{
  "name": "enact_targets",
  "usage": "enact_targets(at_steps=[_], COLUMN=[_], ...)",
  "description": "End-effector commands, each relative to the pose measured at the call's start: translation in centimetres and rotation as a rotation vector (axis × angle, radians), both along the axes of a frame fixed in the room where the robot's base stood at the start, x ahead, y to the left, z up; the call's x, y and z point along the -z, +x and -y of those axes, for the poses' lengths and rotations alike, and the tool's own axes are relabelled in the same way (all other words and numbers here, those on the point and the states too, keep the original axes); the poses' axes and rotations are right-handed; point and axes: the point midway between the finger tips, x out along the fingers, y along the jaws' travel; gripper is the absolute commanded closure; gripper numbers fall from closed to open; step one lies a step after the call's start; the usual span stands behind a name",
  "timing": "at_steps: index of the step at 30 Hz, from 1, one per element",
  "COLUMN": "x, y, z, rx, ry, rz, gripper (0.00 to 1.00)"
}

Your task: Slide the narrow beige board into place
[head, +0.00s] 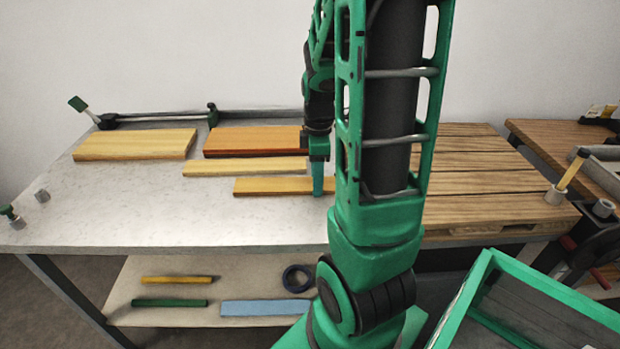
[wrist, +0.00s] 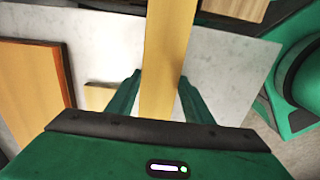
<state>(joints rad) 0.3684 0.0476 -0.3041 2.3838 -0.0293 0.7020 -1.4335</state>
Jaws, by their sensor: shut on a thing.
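A narrow beige board (head: 275,187) lies flat at the front of the row of boards on the grey table, its right part hidden behind my arm. My gripper (head: 318,180) points down over it and is shut on its two long edges. In the wrist view the board (wrist: 167,55) runs between the two fingertips of my gripper (wrist: 160,82) and on to the top edge. A second, paler narrow board (head: 245,167) lies just behind it, apart from my gripper.
A wide beige board (head: 135,145) and a reddish-orange board (head: 252,138) lie farther back, before a metal rail (head: 160,116). A slatted wooden pallet (head: 475,180) is at the right. The front left of the grey table (head: 150,215) is clear. A green-rimmed bin (head: 540,275) stands at the lower right.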

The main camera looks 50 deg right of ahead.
Motion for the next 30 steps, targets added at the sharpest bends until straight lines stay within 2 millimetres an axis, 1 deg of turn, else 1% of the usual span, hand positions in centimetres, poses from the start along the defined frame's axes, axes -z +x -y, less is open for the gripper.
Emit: enact_targets(at_steps=[8,30], x=[0.0,0.0], y=[-0.2,-3.8], z=[0.2,3.8], rx=[0.001,0.001], ry=[0.0,0.0], rz=[0.0,0.0], gripper=[0.83,0.83])
